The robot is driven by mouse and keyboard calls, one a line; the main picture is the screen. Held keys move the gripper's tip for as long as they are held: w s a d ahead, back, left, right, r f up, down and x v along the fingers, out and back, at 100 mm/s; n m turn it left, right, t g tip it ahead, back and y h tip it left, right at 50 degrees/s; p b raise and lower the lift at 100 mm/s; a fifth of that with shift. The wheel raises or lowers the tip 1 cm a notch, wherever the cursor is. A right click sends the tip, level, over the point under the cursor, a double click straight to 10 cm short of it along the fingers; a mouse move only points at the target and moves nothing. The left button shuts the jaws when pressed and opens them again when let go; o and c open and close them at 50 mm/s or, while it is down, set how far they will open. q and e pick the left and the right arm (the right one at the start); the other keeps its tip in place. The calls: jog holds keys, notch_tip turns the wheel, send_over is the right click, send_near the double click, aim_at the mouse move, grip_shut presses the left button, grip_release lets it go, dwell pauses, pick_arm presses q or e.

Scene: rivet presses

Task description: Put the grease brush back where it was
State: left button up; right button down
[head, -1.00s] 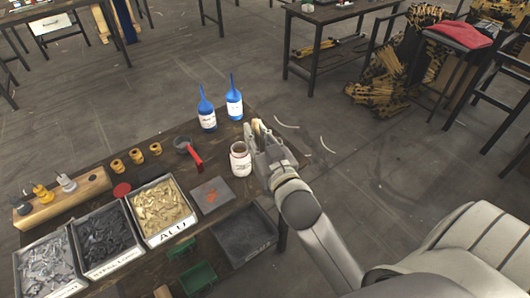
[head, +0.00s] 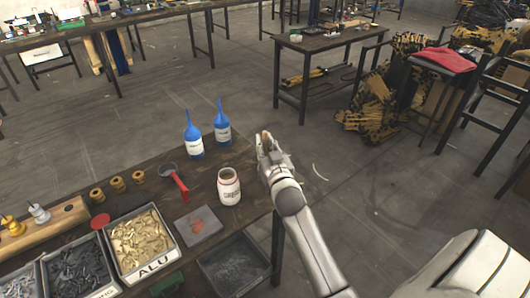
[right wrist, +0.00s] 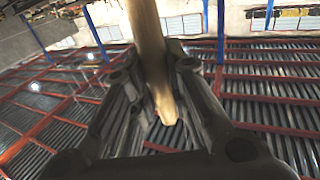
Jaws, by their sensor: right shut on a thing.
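My right gripper (head: 265,143) is at the right end of the workbench, above and to the right of the white labelled jar (head: 229,190). It is shut on a tan wooden handle, which I take to be the grease brush (right wrist: 148,38); in the right wrist view the handle runs between the fingers to a rounded end. In the head view only a small tan bit shows at the fingertips, and the bristles cannot be made out. The jar stands upright with its mouth open. My left gripper is not in view.
Two blue bottles (head: 194,140) stand behind the jar. A red-handled tool (head: 180,185), a grey plate with an orange mark (head: 199,226) and a bin of brass-coloured parts (head: 168,244) are left of it. A dark tray (head: 234,262) is in front.

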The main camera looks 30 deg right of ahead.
jog(key=shift+f, duration=1.1)
jog(key=shift+f, duration=0.15)
jog(key=c, duration=1.4)
grip_release()
jog(key=shift+r, duration=0.25)
jog(key=shift+s+a+f, duration=0.1)
jog(key=shift+s+f, duration=0.1)
jog(key=shift+s, duration=0.15)
jog(key=b+v, duration=0.1)
jog(key=v, duration=1)
jog(key=shift+s+r, duration=0.15)
jog(key=shift+r, duration=0.05)
